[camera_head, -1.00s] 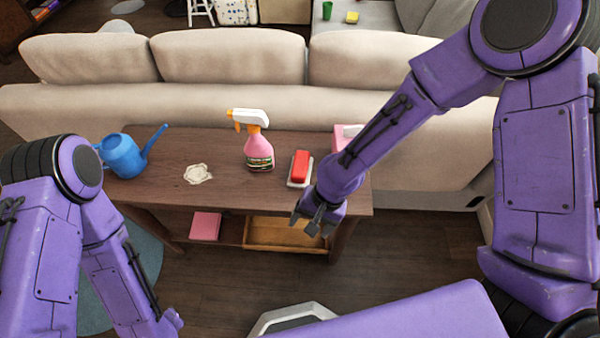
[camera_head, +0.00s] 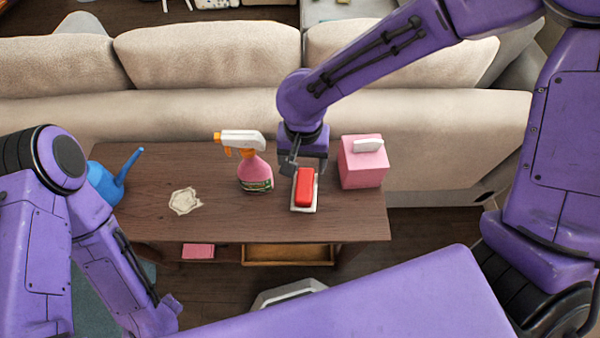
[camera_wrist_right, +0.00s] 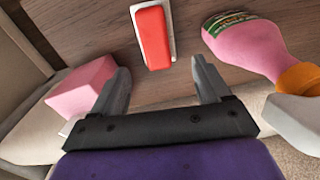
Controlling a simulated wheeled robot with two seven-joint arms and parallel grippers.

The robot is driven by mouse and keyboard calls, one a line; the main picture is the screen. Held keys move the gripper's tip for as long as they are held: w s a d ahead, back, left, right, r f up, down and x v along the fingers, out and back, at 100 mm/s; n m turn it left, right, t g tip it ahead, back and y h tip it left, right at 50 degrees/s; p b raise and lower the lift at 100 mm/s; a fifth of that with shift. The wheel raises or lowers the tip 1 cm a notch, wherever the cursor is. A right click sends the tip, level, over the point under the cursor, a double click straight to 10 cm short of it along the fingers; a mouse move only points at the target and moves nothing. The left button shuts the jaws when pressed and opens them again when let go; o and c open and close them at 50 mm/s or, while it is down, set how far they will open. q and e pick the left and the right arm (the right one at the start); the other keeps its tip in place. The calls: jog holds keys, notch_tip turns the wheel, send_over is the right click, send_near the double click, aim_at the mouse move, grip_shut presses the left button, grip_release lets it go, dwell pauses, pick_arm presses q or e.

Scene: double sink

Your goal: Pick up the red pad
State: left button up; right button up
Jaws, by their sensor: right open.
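The red pad (camera_head: 304,186) lies on a small white tray (camera_head: 316,203) on the wooden table. My right gripper (camera_head: 305,170) is just behind the pad in the head view, pointing down with its fingers spread. In the right wrist view the pad (camera_wrist_right: 153,38) lies beyond the open fingertips (camera_wrist_right: 160,75), with nothing between the fingers. My left arm comes in from the left; its gripper is not clearly visible.
A pink spray bottle (camera_head: 254,172) stands just left of the pad, and a pink tissue box (camera_head: 363,168) just right. A blue watering can (camera_head: 105,186) and a cream doily (camera_head: 185,201) are farther left. A beige sofa (camera_head: 200,100) stands behind the table (camera_head: 230,222).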

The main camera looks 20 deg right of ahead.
aim_at(305, 184)
jog(key=f, duration=0.3)
jog(key=f+b, duration=0.1)
jog(key=f, duration=0.6)
jog(key=shift+s+d, duration=0.25)
jog(key=shift+s, duration=0.15)
jog(key=c, duration=1)
